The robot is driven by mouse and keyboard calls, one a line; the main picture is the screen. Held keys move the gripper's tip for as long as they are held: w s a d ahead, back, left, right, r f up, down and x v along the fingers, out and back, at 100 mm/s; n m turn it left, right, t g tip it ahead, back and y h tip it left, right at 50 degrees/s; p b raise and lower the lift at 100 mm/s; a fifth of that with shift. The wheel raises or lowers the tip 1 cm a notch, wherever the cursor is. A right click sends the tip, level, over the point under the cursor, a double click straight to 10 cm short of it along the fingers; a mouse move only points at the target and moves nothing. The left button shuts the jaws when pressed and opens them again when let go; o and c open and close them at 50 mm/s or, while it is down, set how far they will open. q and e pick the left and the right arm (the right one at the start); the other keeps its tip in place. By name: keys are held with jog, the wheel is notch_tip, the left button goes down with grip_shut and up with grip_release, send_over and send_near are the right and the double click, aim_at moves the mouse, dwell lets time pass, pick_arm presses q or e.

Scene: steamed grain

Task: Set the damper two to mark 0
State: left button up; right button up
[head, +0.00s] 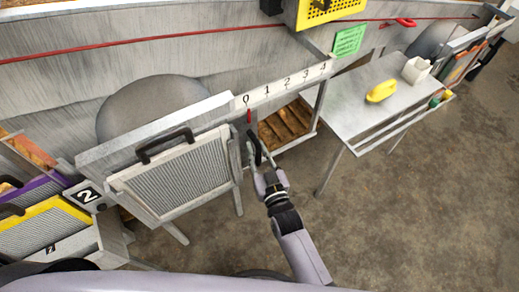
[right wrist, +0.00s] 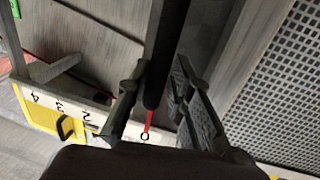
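A red pointer (head: 249,116) stands at the 0 end; in the right wrist view the red pointer (right wrist: 149,122) is beside the 0 mark. A black bar-like damper handle (right wrist: 168,50) reaches down to the pointer. My right gripper (head: 257,152) is at this handle, below the 0. In the right wrist view my right gripper (right wrist: 160,65) has a finger on each side of the handle, seemingly touching it. My left gripper is out of view.
A grey mesh panel (head: 180,180) with a black handle stands left of my right gripper. A "2" plate (head: 86,195) is further left. A slatted wooden opening (head: 285,126) lies right of the gripper. A metal table (head: 372,105) holds a yellow object (head: 381,91). The floor at right is clear.

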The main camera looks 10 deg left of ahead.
jog(key=o, duration=0.4)
jog(key=shift+s+a, duration=0.1)
jog(key=shift+a, duration=0.05)
jog(key=v, duration=1.2)
